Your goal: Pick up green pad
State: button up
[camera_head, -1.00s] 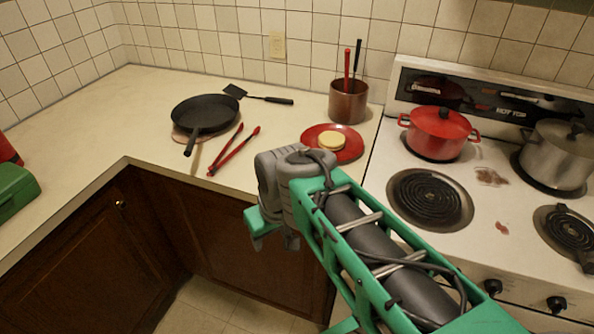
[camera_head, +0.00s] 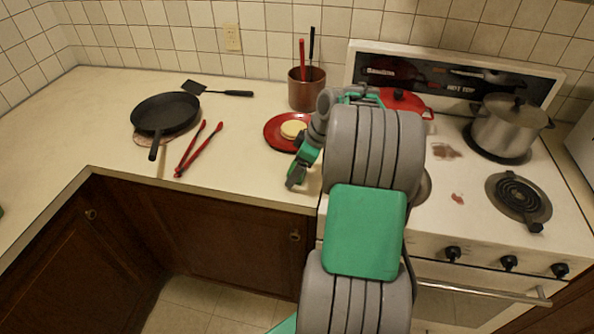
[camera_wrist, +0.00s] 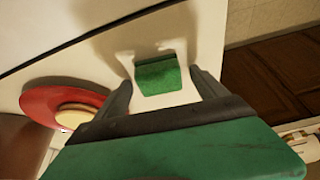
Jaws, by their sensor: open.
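The green pad (camera_wrist: 158,76) shows in the wrist view as a small green block with a darker edge on the pale counter. It lies between the two dark fingers of my gripper (camera_wrist: 160,82), which are apart with a gap on each side of it. I cannot tell how far above the counter the fingertips are. In the head view my gripper (camera_head: 295,180) is low at the counter's front edge, just in front of the red plate. I cannot make out the pad there for certain; my gripper likely covers it.
The red plate (camera_head: 273,134) with a round yellowish item (camera_head: 293,129) is close to my gripper. Red tongs (camera_head: 197,150), a black pan (camera_head: 165,112), a spatula (camera_head: 232,93) and a copper utensil pot (camera_head: 306,92) stand further off. The stove with a red pot (camera_head: 405,100) is to the right.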

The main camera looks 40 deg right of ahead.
jog(key=shift+f, duration=0.2)
jog(key=c, duration=1.4)
